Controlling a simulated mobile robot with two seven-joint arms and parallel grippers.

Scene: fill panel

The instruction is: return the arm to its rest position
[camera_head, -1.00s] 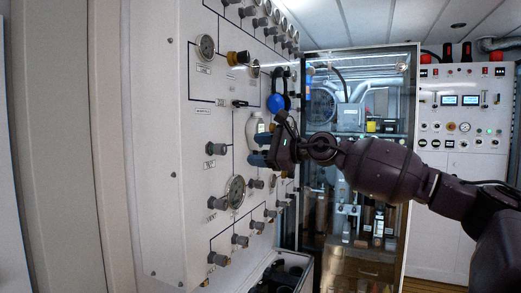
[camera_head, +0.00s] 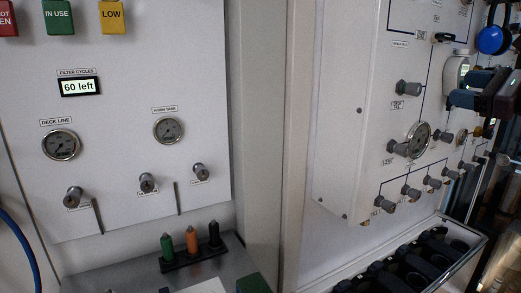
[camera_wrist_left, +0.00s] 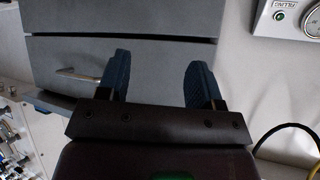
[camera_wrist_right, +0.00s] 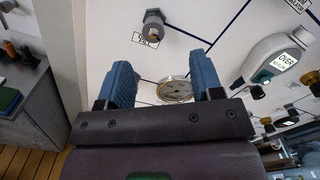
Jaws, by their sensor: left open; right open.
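My right gripper (camera_head: 472,88) shows at the right edge of the head view, in front of the fill panel (camera_head: 345,110). In the right wrist view its two blue fingers (camera_wrist_right: 163,85) are spread apart with nothing between them. Beyond the fingers are a round gauge (camera_wrist_right: 174,90) and a grey knob (camera_wrist_right: 153,24) on the panel. My left gripper (camera_wrist_left: 156,80) shows only in its own wrist view. Its blue fingers are apart and empty, facing a grey drawer front (camera_wrist_left: 70,60) with a bar handle. The left arm is outside the head view.
A handheld device with a lit screen (camera_wrist_right: 285,62) is at the panel, right of my right fingers. A second panel (camera_head: 120,130) with gauges stands at left. Below it, green, orange and black markers (camera_head: 192,242) stand in a holder. A bin of dark items (camera_head: 420,262) is below the fill panel.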

